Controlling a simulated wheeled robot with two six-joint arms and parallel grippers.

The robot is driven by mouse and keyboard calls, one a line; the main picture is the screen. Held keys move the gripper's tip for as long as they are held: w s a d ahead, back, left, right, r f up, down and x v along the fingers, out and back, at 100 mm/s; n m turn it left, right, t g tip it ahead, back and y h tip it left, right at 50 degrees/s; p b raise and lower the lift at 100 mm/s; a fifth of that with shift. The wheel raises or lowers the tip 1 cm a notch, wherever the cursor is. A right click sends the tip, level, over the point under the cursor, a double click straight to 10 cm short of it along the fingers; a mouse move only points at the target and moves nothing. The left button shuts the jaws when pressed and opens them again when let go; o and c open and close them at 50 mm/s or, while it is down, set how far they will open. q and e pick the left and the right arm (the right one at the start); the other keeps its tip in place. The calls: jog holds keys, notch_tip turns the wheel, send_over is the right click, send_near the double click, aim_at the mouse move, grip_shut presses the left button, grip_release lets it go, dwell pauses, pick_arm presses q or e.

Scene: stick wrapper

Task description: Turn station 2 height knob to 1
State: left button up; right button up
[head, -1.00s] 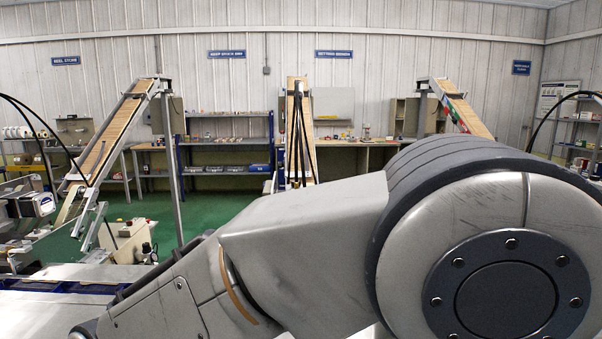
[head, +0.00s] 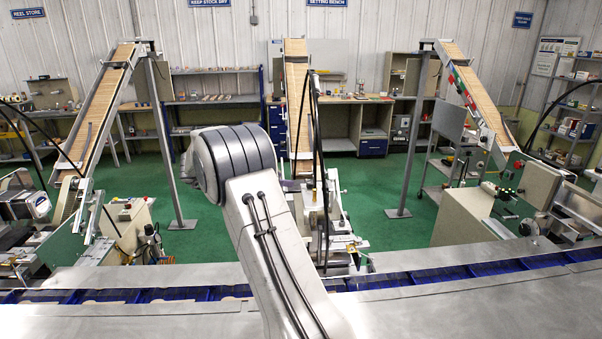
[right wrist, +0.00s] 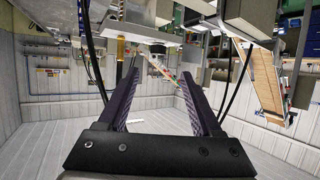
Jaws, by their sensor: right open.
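Three stations with sloping feed ramps stand behind the line; I take the middle machine (head: 335,225) as station 2, though no number is readable. My arm crosses in front of it and hides its left part. Its height knob cannot be made out. My right gripper (right wrist: 158,75) shows in the right wrist view, its two dark fingers wide apart with nothing between them. That view appears upside down, with machine parts along the top. In the head view the gripper is not clearly visible behind my arm. My left gripper is in no view.
A blue conveyor channel (head: 420,278) runs across the front in a steel table (head: 480,310). The left station (head: 125,215) and right station (head: 480,215) flank the middle one. Black cables hang beside the middle ramp (head: 298,100). Green floor is open between stations.

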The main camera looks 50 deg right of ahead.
aim_at(310, 182)
jog(key=p+x, duration=0.1)
jog(key=x, duration=0.4)
jog(key=p+x, duration=0.2)
jog(key=x, duration=0.2)
jog(key=shift+s+d, duration=0.25)
jog(key=shift+d, duration=0.15)
jog(key=shift+s+d+f, duration=0.1)
jog(key=shift+d+f, duration=0.1)
jog(key=shift+d, duration=0.15)
jog(key=shift+c, duration=0.3)
